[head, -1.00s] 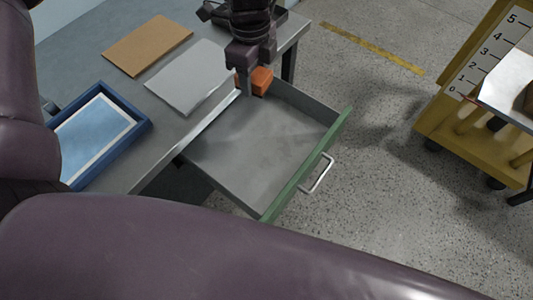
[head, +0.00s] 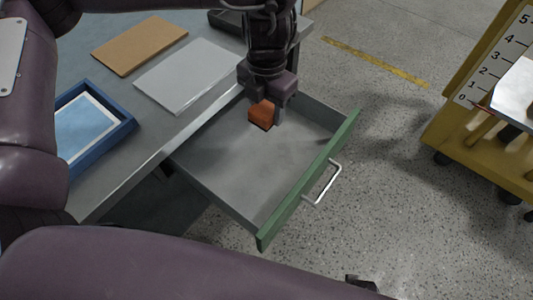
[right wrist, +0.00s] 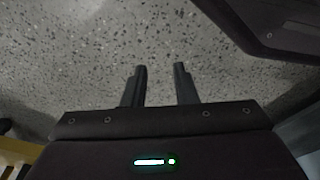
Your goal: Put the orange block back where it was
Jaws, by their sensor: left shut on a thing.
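The orange block (head: 262,115) is in my left gripper (head: 270,112), which is shut on it. The gripper points down over the far part of the open drawer (head: 250,170), a grey drawer with a green front. I cannot tell how far the block is above the drawer floor. The rest of the drawer is empty. My right gripper (right wrist: 160,85) is open and empty in the right wrist view, over the speckled floor.
The grey table (head: 150,115) bears a brown board (head: 138,45), a light grey board (head: 187,75) and a blue tray (head: 126,126). The drawer's handle (head: 325,187) sticks out. A yellow cart (head: 450,130) with a number scale stands at the right. Floor between is clear.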

